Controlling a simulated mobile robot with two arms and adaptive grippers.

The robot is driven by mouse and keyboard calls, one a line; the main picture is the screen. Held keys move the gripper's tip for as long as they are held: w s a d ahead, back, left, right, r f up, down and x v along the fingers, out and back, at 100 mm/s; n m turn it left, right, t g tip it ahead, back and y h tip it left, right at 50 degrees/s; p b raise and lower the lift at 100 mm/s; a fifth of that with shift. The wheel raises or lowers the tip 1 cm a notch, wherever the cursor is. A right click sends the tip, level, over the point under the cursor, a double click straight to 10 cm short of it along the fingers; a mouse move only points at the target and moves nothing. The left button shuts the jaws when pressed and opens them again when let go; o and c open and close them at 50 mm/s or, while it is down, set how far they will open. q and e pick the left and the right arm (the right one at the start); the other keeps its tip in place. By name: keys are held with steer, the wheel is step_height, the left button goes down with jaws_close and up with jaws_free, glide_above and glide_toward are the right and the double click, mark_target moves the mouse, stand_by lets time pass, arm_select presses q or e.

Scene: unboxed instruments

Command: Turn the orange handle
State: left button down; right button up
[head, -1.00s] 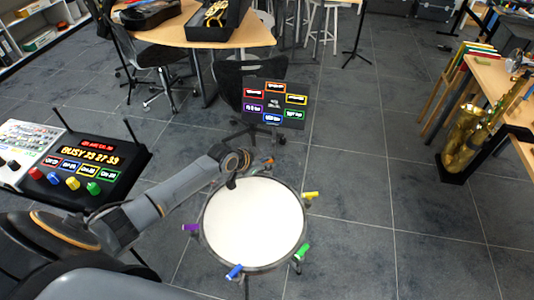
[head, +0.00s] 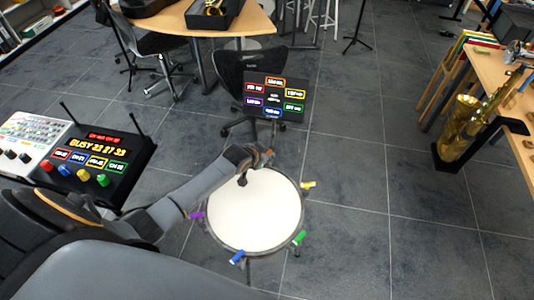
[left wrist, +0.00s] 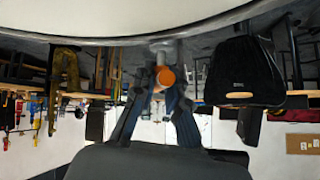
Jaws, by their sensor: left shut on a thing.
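A round drum with a white head (head: 254,212) stands on the floor in front of me, with coloured handles around its rim. The orange handle (left wrist: 165,77) sits at the drum's rim, between my left gripper's fingers in the left wrist view. My left gripper (head: 262,153) reaches over the drum's far edge in the head view and is shut on the orange handle, mostly covering it there. My right gripper is not in view.
Other rim handles are yellow (head: 309,184), green (head: 298,238), blue (head: 237,257) and purple (head: 197,215). A black panel with coloured labels (head: 275,97) stands behind the drum. A control box (head: 92,158) is at left, a saxophone (head: 462,125) at right. Floor right of the drum is clear.

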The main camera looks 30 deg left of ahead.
arm_select(q)
steer(key=c, duration=1.3)
jaws_free()
steer(key=shift+c, duration=0.2)
steer(key=shift+s+r, duration=0.1)
steer(key=v, duration=1.1)
steer(key=shift+s+r, duration=0.25)
steer(key=shift+a, duration=0.1)
